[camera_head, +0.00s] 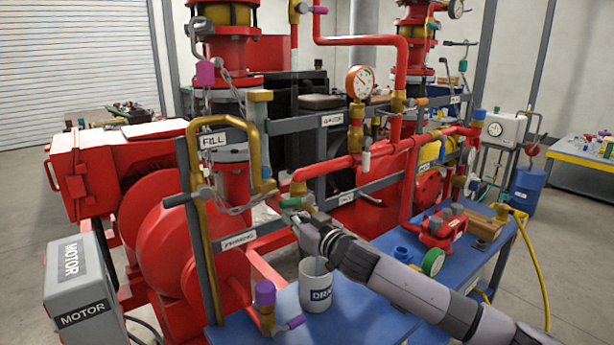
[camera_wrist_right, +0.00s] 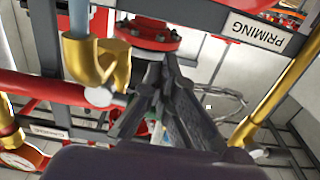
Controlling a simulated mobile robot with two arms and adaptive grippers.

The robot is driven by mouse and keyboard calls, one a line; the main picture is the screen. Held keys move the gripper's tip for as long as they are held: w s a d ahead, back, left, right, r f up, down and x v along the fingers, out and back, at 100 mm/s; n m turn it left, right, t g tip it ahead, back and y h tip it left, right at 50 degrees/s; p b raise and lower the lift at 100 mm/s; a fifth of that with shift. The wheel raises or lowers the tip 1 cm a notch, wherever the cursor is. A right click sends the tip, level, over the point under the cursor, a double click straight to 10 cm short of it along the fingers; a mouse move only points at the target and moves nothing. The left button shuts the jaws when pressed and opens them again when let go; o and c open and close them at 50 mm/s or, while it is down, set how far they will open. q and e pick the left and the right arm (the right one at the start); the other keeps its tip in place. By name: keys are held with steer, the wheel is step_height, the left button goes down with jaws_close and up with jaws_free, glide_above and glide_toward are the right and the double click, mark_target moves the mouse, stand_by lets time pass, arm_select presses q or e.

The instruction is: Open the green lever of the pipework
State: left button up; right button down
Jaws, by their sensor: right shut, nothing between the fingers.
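The green lever (camera_head: 290,202) shows as a short green end near the red horizontal pipe, left of the middle in the head view. My right gripper (camera_head: 290,216) is right beside it, and its arm comes in from the lower right. I cannot tell whether they touch. In the right wrist view, the fingers of the right gripper (camera_wrist_right: 172,75) are closed together with nothing held. A small bit of green (camera_wrist_right: 154,127) shows behind them, mostly hidden by the fingers. My left gripper is out of view.
A brass bent pipe (camera_head: 262,165) with a chain stands left of the gripper. A white DRAIN mug (camera_head: 316,290) and a purple-capped valve (camera_head: 265,293) stand below on the blue skid. A pressure gauge (camera_head: 359,82) rises behind. Pipes and grey frame bars crowd the space.

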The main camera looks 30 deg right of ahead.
mark_target(292, 204)
steer(key=shift+a+r+p, duration=0.2)
steer(key=shift+r+p, duration=0.8)
steer(key=shift+r, duration=0.8)
steer(key=shift+d+r+p, duration=0.2)
steer(key=shift+r+p, duration=0.6)
steer(key=shift+p, duration=0.1)
steer(key=shift+d+r+p, duration=0.5)
steer(key=shift+r+p, duration=0.25)
steer(key=shift+p, duration=0.05)
steer(key=shift+w+d+r+p, duration=0.15)
steer(key=shift+d+r+p, duration=0.55)
steer(key=shift+d+p, duration=0.25)
steer(key=shift+f, duration=0.15)
steer(key=shift+a, duration=0.65)
steer(key=s+d+b, duration=0.1)
steer(key=s+b, duration=0.2)
steer(key=s, duration=0.6)
